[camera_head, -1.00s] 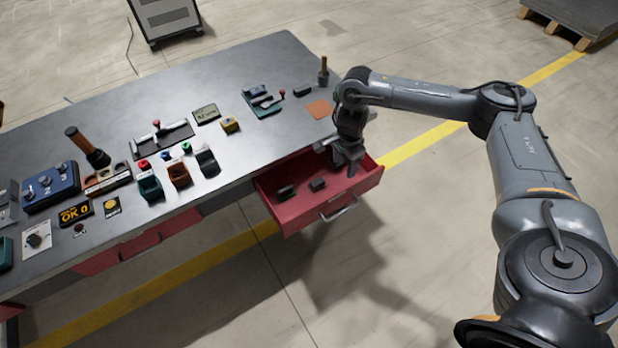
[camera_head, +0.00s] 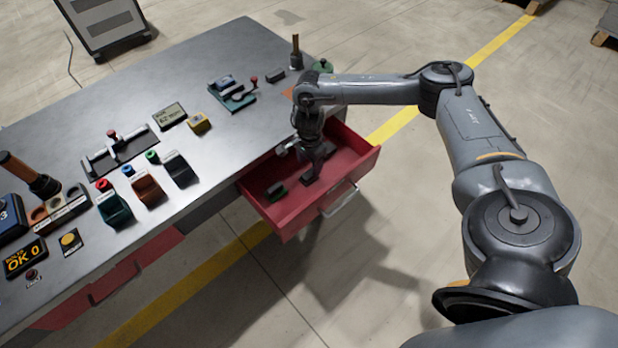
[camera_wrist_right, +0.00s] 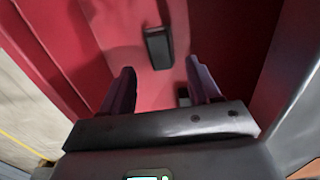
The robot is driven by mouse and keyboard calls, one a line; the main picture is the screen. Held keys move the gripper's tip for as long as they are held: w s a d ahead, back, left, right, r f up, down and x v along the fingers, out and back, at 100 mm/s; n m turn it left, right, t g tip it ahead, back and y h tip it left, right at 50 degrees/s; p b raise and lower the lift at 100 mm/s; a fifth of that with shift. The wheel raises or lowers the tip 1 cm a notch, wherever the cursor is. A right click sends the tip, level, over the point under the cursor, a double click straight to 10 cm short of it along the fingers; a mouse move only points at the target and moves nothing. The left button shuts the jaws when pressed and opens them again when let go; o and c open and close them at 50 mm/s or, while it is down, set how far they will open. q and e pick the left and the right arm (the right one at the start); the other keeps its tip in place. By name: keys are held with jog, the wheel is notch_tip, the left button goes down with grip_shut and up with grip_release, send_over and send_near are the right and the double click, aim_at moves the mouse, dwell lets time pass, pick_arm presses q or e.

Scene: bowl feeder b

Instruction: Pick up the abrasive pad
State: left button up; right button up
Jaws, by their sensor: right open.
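Two small dark blocks lie in the open red drawer (camera_head: 350,166). One, with a greenish edge (camera_head: 277,190), lies left of my right gripper; the other dark block (camera_head: 308,177) is close by its fingers. I cannot tell for certain which is the abrasive pad. My right gripper (camera_head: 318,168) points down into the drawer, open and empty. In the right wrist view a dark block (camera_wrist_right: 158,48) lies on the drawer floor beyond the open fingers (camera_wrist_right: 160,82), apart from them. Another dark piece (camera_wrist_right: 183,95) shows partly beside the right finger. My left gripper is out of view.
The drawer's walls (camera_wrist_right: 55,62) stand close around the right gripper. The grey table (camera_head: 150,85) above carries bins, a lever fixture and a green-based tool (camera_head: 232,95). A flat orange piece (camera_head: 288,93) on the tabletop is partly hidden by my arm.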

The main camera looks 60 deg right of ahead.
aim_at(308, 174)
jog(key=shift+w+f, duration=0.1)
jog(key=shift+f, duration=0.3)
jog(key=shift+a+f+b, duration=0.2)
jog(key=shift+f+b, duration=0.65)
jog(key=shift+f, duration=1.65)
jog(key=shift+c, duration=0.2)
jog(key=c, duration=0.9)
jog(key=shift+c, duration=0.2)
jog(key=shift+r, duration=0.15)
